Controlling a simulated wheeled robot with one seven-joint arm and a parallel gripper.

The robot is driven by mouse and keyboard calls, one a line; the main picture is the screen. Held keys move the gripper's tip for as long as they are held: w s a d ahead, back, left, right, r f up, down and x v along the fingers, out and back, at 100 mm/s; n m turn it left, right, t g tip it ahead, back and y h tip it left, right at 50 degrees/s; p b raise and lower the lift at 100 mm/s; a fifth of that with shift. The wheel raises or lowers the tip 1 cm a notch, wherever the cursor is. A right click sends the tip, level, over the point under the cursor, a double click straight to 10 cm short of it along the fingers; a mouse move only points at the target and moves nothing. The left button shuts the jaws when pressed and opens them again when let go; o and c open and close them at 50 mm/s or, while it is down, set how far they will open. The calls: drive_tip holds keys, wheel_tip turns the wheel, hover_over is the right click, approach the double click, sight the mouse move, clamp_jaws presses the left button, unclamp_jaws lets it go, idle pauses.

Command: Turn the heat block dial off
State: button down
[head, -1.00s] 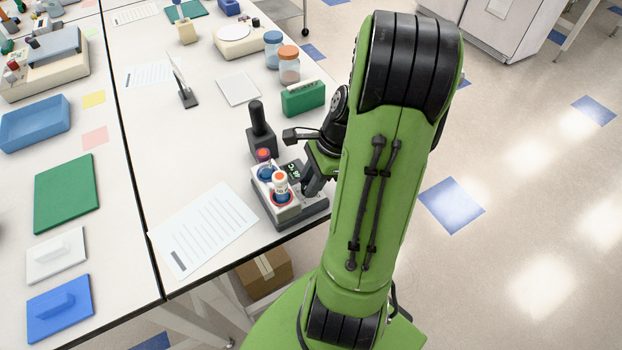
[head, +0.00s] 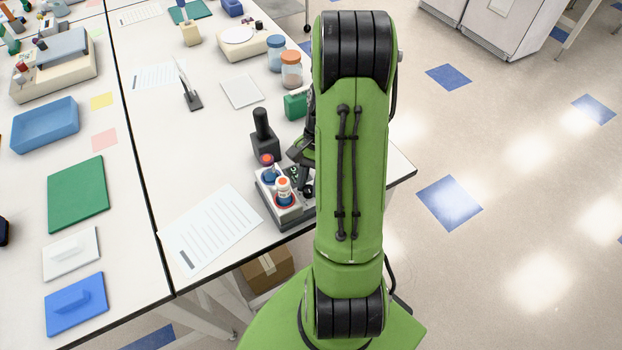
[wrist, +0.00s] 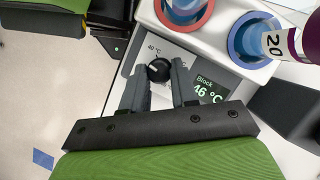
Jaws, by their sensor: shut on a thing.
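The heat block (head: 268,206) is a grey and white unit near the table's front edge, with tubes in its red-ringed and blue-ringed wells. A dark display (wrist: 208,90) reads "Block" and 46 °C in green. My gripper (wrist: 161,66) has its two grey fingers on either side of the dial and is shut on it. In the head view, my arm hides part of the block, and the dial's grip is hard to make out.
A black upright device (head: 264,140) stands just behind the block. A green box (head: 295,106) and two jars (head: 291,70) are farther back. A printed sheet (head: 210,230) lies left of the block. A cardboard box (head: 267,268) is under the table.

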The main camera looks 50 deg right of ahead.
drive_tip(key=n, duration=0.1)
drive_tip(key=n+g, duration=0.1)
drive_tip(key=n, duration=0.1)
drive_tip(key=n+h, duration=0.1)
drive_tip(key=shift+w+a+n+g, duration=0.1)
drive_tip(key=shift+w+n+g, duration=0.15)
drive_tip(key=shift+n+g, duration=0.05)
drive_tip(key=shift+w+a+n+g+h+p, duration=0.1)
drive_tip(key=shift+n+g+h+p, duration=0.4)
drive_tip(key=shift+n, duration=1.8)
drive_tip(key=shift+h, duration=0.3)
drive_tip(key=c, duration=0.9)
unclamp_jaws()
drive_tip(key=shift+o, duration=0.2)
